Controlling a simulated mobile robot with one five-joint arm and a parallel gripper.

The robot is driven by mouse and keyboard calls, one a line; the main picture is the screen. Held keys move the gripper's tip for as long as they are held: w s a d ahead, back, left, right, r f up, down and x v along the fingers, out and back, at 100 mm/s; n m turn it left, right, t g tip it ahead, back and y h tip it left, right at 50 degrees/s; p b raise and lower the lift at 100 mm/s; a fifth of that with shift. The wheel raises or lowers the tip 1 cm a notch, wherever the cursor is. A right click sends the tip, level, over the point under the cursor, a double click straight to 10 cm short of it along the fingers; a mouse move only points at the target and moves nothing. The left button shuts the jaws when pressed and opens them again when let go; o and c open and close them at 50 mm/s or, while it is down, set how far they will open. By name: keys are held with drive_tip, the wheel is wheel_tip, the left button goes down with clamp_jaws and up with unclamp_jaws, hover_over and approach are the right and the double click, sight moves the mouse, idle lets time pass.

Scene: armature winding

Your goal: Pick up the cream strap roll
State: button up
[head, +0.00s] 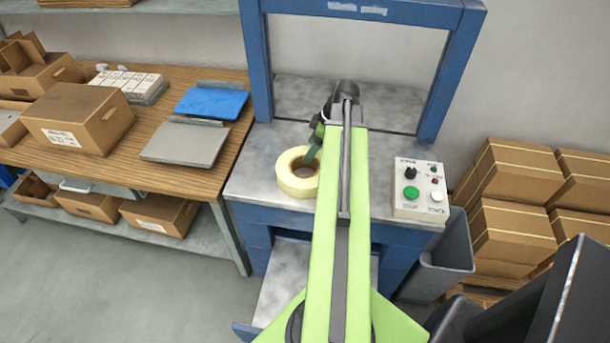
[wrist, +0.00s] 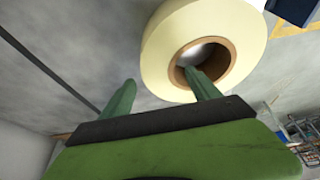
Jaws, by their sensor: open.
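The cream strap roll (head: 296,183) lies flat on the grey top of the blue strapping machine, left of my arm in the head view. In the wrist view the strap roll (wrist: 160,50) fills the upper middle, with its brown core facing me. My gripper (wrist: 160,90) is open. Its right green finger overlaps the hole of the core; its left finger is outside the roll's rim, so the roll's wall appears between the two fingers. In the head view one green finger of my gripper (head: 312,150) shows at the roll's hole. Contact with the roll cannot be told.
A control box (head: 419,189) with buttons sits on the right of the machine top. The machine's blue arch (head: 258,65) rises behind my gripper. A wooden table (head: 203,178) with boxes stands at left, stacked cartons (head: 515,230) and a grey bin (head: 440,265) at right.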

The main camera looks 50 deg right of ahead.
drive_tip(key=b+x, duration=0.2)
drive_tip(key=x, duration=0.1)
drive_tip(key=shift+d+f, duration=0.1)
drive_tip(key=shift+f, duration=0.2)
drive_tip(key=shift+w+r, duration=0.1)
drive_tip(key=shift+r, duration=0.05)
clamp_jaws()
